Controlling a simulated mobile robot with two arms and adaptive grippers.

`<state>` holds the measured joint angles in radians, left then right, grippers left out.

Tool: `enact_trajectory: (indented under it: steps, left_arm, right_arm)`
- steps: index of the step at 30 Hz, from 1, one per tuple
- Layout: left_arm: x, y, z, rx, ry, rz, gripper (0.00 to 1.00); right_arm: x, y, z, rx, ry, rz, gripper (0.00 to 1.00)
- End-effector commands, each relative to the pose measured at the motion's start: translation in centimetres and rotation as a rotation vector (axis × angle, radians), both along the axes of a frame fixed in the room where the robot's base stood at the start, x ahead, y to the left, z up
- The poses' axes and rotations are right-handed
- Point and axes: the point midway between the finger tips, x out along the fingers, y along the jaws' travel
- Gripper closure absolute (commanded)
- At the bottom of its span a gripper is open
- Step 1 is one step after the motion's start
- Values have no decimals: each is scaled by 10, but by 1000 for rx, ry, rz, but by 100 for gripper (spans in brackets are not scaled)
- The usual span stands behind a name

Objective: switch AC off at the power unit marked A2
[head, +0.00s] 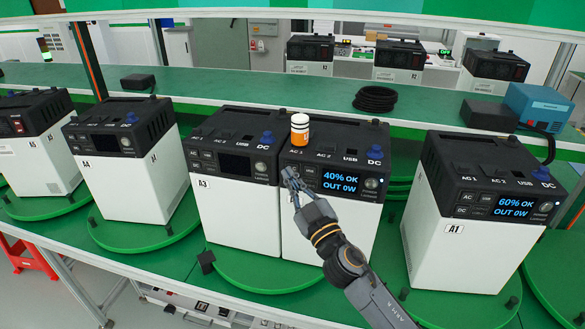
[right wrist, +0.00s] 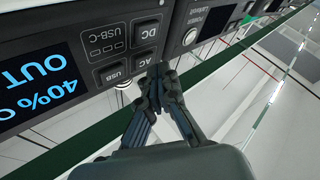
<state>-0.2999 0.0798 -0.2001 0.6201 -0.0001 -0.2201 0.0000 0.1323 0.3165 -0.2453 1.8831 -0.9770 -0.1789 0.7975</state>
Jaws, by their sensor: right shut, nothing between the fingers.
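The power unit between A3 and A1 (head: 330,235) has a lit display reading 40% OK, OUT 0W (head: 341,182). Its own label is hidden behind my right gripper, so A2 cannot be read. My right gripper (head: 291,178) is shut and empty at the left of its front panel, covering the buttons in the head view. In the right wrist view the panel appears upside down. My shut fingertips (right wrist: 158,70) are at the AC button (right wrist: 147,59), just beside DC (right wrist: 148,28) and USB (right wrist: 113,73). Whether they touch AC cannot be told. My left gripper is not in view.
Unit A3 (head: 230,215) stands close on the left, A1 (head: 455,245) on the right with a gap. An orange and white bottle (head: 300,128) stands on the middle unit's top. A black cable coil (head: 375,99) and blue box (head: 538,106) lie behind on the green shelf.

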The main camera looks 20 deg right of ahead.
Motion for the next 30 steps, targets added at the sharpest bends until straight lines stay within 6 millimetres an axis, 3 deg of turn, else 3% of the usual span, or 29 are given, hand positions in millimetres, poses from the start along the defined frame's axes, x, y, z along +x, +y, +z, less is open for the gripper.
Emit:
enact_trajectory:
  steps: [13, 30]
  left_arm:
    - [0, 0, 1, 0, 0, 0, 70]
    - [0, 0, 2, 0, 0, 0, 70]
  right_arm:
    - [-6, 4, 0, 2, 1, 1, 100]
    - [-45, 30, 0, 2, 0, 1, 100]
